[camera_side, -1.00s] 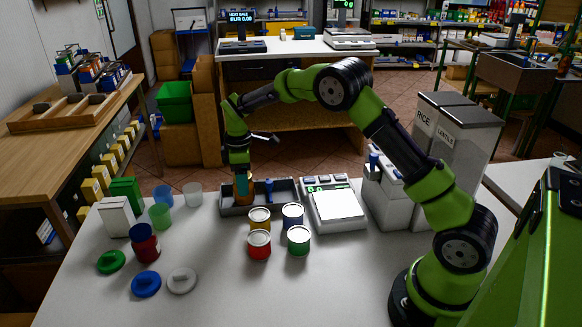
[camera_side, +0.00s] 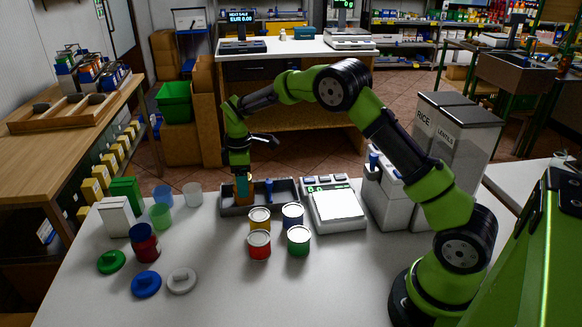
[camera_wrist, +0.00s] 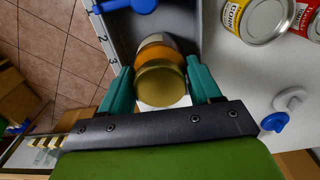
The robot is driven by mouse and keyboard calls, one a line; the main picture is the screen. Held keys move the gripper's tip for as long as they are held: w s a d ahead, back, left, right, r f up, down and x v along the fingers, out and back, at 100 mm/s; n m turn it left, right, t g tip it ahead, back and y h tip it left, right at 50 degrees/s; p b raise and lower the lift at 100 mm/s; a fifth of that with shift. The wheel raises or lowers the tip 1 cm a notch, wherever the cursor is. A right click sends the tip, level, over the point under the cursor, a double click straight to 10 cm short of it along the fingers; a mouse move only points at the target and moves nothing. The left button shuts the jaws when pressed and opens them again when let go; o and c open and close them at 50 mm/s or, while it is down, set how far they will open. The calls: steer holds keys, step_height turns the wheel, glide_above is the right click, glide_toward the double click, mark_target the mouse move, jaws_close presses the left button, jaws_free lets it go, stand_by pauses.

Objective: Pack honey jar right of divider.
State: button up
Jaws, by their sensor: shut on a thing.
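The honey jar (camera_wrist: 160,80) is amber with a gold lid, seen from above in the wrist view. My gripper (camera_wrist: 161,84) is shut on it, with one teal finger on each side. A blue upright piece (camera_side: 269,187) stands in the tray, to the right of the jar. It also shows at the top of the wrist view (camera_wrist: 134,5). The divider itself is not clear.
Several cans, such as the yellow one (camera_side: 259,218) and the red one (camera_side: 259,244), stand in front of the tray. A scale (camera_side: 334,206) is close on its right. Cups (camera_side: 192,194), boxes (camera_side: 117,217) and loose lids (camera_side: 146,284) lie left.

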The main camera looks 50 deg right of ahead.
steer(key=shift+f, duration=0.2)
steer(key=o, duration=1.7)
steer(key=shift+c, duration=0.2)
steer(key=shift+r, duration=4)
steer(key=shift+f+m, duration=0.25)
steer(key=shift+m, duration=0.35)
steer(key=s+m, duration=0.2)
steer(key=shift+s+a+f+m, duration=0.2)
steer(key=shift+a+m, duration=0.1)
steer(key=s+a+r+m+t, duration=0.2)
steer(key=s+r+m, duration=0.1)
steer(key=s, duration=0.6)
steer(key=s+a+r+m+t+y, duration=0.1)
steer(key=s+a+r+m+t, duration=0.1)
steer(key=s+r, duration=0.3)
steer(key=s+a+r+m+t+y, duration=0.1)
steer(key=s+a+r+m+t, duration=0.1)
steer(key=s, duration=1.1)
step_height(320, 180, up, 3)
steer(key=shift+a+f+m+t, duration=0.1)
steer(key=shift+a+m+t, duration=0.15)
steer(key=shift+m+t, duration=0.6)
